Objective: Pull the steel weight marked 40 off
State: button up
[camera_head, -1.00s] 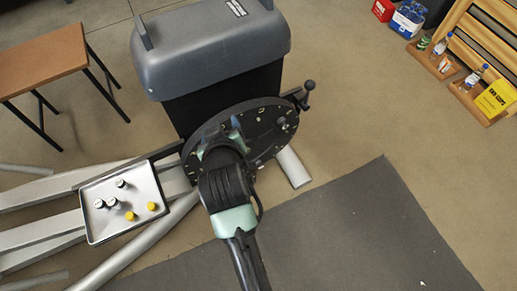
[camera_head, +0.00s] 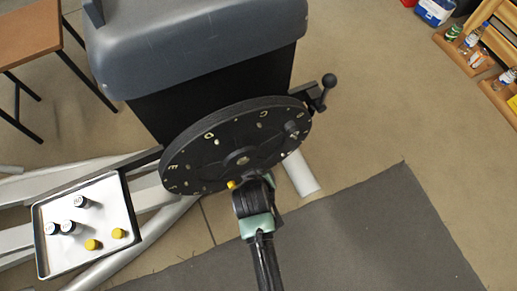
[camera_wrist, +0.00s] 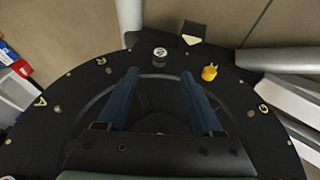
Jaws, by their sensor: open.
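A small steel weight (camera_wrist: 160,52) with a pale, marked top sits near the rim of the black lettered disc (camera_head: 215,150); its mark is too small to read surely. A yellow weight (camera_wrist: 209,72) sits to its right in the wrist view. My gripper (camera_wrist: 160,73) is open, its two blue fingers spread apart. The steel weight shows beyond the fingertips, in line with the gap between them, and nothing is held. In the head view my gripper is largely hidden behind my wrist at the disc's lower edge. The yellow weight (camera_head: 231,184) peeks out beside it; the steel weight is hidden there.
A tray (camera_head: 40,255) at left holds steel weights (camera_head: 80,201) and yellow weights (camera_head: 91,244). A grey machine housing (camera_head: 195,40) stands behind the disc, with a knobbed lever (camera_head: 325,90) at its right. Metal tubes (camera_wrist: 280,60) lie near the rim. Open floor lies right.

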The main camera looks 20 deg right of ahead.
aim_at(260, 173)
jog(key=b+x, duration=0.4)
jog(key=x, duration=0.4)
grip_shut()
dwell(0.5)
dwell(1.6)
